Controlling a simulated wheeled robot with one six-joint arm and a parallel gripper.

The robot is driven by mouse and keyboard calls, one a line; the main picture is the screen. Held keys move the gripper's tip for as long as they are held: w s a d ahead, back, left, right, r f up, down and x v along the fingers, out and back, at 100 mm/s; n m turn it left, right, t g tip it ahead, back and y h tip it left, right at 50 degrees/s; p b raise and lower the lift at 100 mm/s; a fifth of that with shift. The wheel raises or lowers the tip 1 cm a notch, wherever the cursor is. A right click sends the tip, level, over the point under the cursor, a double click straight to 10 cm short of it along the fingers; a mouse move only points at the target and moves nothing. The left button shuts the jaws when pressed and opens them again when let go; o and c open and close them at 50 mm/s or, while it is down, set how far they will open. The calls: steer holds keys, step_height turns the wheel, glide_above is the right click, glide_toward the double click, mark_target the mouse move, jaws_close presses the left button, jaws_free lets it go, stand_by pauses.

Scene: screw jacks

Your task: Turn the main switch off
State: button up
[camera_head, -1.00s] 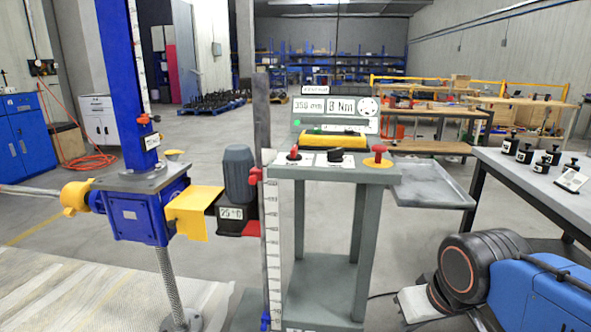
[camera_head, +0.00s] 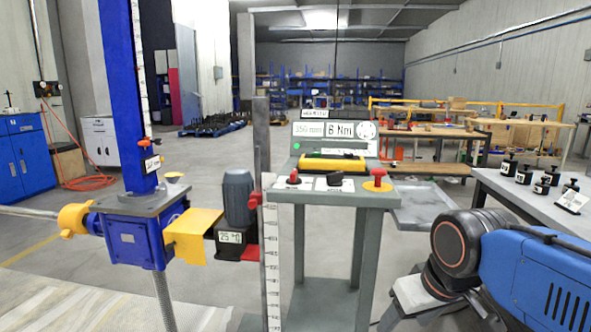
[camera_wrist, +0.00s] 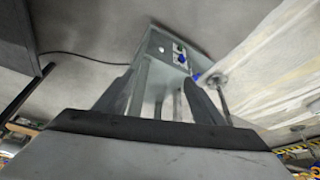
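The grey control console (camera_head: 330,196) stands in the middle of the head view. On its top are a red switch (camera_head: 294,178) at left, a black knob (camera_head: 335,178) in the middle and a red mushroom button (camera_head: 377,176) on a yellow disc at right. Their labels are too small to read, so I cannot tell for sure which is the main switch. In the wrist view, my gripper (camera_wrist: 160,77) is open and empty, its two fingers apart. Beyond it is a grey panel (camera_wrist: 172,40) with small dark and blue parts, not touching the fingers. The gripper is outside the head view.
A blue screw jack (camera_head: 130,235) with a grey motor (camera_head: 237,197) stands left of the console. A grey tray (camera_head: 425,205) sticks out at the console's right. A workbench (camera_head: 535,200) with several black parts is at far right. My blue arm is at lower right.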

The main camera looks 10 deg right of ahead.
steer(key=w+a+r+n+g+y, duration=0.1)
steer(key=w+a+r+n, duration=0.15)
steer(key=w+r, duration=0.7)
steer(key=w+a+r+n+y, duration=0.1)
steer(key=w+a+r+n, duration=0.15)
steer(key=w+r, duration=0.75)
steer(key=n+g+y, duration=0.2)
steer(key=n, duration=0.7)
glide_toward(295, 171)
steer(key=x, duration=0.8)
steer(key=shift+s+a+f, duration=0.1)
steer(key=shift+a+f, duration=0.05)
steer(key=c, duration=1)
